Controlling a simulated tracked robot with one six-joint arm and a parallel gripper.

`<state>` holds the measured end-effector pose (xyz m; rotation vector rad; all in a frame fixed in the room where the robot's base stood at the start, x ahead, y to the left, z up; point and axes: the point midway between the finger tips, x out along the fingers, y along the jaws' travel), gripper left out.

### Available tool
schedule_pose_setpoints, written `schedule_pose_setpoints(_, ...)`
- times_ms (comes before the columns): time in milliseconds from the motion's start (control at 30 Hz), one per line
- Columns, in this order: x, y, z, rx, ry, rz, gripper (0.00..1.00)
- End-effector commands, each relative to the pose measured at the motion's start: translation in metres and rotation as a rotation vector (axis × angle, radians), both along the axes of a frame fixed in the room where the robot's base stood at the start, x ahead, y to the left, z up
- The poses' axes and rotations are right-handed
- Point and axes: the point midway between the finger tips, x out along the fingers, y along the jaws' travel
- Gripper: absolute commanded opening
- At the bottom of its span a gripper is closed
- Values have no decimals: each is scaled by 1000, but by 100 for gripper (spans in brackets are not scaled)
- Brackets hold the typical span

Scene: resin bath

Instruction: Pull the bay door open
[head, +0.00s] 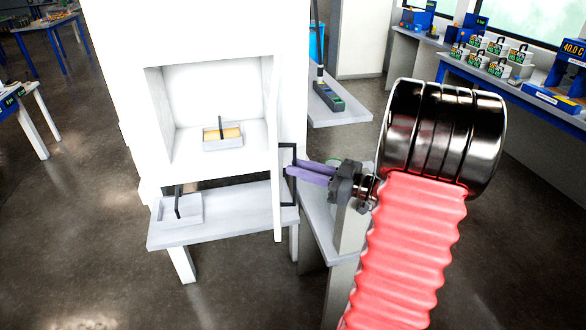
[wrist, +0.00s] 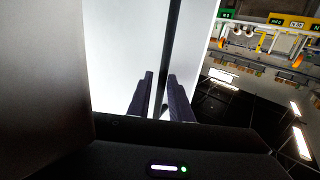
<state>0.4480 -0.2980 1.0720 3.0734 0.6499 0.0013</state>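The bay door (head: 272,140) is a white panel at the right side of the bay opening in the white cabinet (head: 205,28). It stands swung out from the opening, nearly edge-on in the head view. Its black upright handle (head: 292,195) is on its right face. My gripper (head: 290,171) has purple fingers at the handle. In the wrist view the dark handle bar (wrist: 174,35) runs between the fingers of my gripper (wrist: 161,76). A pale gap shows between the left finger and the bar, so the fingers look apart. Contact with the bar is hard to judge.
Inside the bay is a small tray (head: 222,144) with an amber block. Another tray (head: 180,210) with a dark upright handle sits on the shelf (head: 225,222) below. Grey benches stand right of the cabinet. Open floor (head: 90,250) lies at the left.

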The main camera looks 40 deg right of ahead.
Motion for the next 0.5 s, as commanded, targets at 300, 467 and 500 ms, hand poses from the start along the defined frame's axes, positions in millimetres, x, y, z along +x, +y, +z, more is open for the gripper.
schedule_pose_setpoints(300,-41,-19,-1,0,1,-3,19)
schedule_pose_setpoints(467,-62,-29,-1,0,1,-4,19)
schedule_pose_setpoints(500,-68,-32,-1,0,0,-3,19)
